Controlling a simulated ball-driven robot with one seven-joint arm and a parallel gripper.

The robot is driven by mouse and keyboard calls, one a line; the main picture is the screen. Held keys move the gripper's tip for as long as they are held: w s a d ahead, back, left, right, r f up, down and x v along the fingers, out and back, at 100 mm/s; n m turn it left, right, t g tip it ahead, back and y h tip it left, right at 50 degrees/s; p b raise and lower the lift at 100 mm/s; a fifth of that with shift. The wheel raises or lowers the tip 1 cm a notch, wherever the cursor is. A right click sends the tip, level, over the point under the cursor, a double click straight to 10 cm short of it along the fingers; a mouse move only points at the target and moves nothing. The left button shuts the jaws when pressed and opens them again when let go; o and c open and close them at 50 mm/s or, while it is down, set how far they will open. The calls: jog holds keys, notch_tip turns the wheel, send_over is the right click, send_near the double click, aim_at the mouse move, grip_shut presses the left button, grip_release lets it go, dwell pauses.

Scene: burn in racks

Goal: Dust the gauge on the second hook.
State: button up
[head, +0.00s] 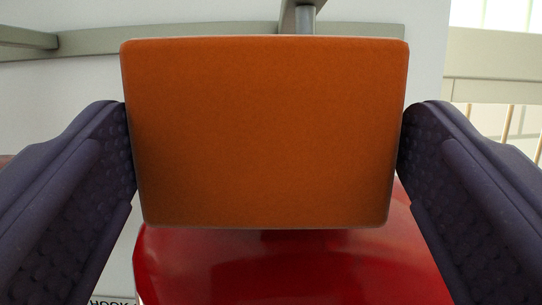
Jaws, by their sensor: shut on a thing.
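My gripper (267,150) has two dark purple, bumpy fingers, one at each side of the head view. It is shut on an orange block (265,130) with rounded corners, whose flat face fills the middle of the view. A glossy red thing (290,270) shows below and behind the block. The block hides its upper part, so I cannot tell whether it is the gauge or whether the block touches it. No hook can be made out clearly.
A grey-green rail (85,45) runs across a pale wall (70,85) at the back, with a grey bar (304,18) sticking out above the block. A label (112,300) partly reading "HOOK" shows at the lower left. A pale frame (495,65) with thin uprights stands at right.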

aim_at(355, 187)
jog(key=shift+w, duration=0.95)
jog(key=shift+d, duration=0.1)
jog(key=shift+s+d+b, duration=0.1)
jog(key=shift+d+b, duration=0.65)
jog(key=shift+d, duration=1.15)
jog(key=shift+f, duration=0.1)
jog(key=shift+a+b, duration=0.1)
jog(key=shift+b, duration=0.35)
jog(key=shift+a+b, duration=0.55)
jog(key=shift+a, duration=0.05)
jog(key=shift+a+b, duration=0.6)
jog(key=shift+a, duration=0.75)
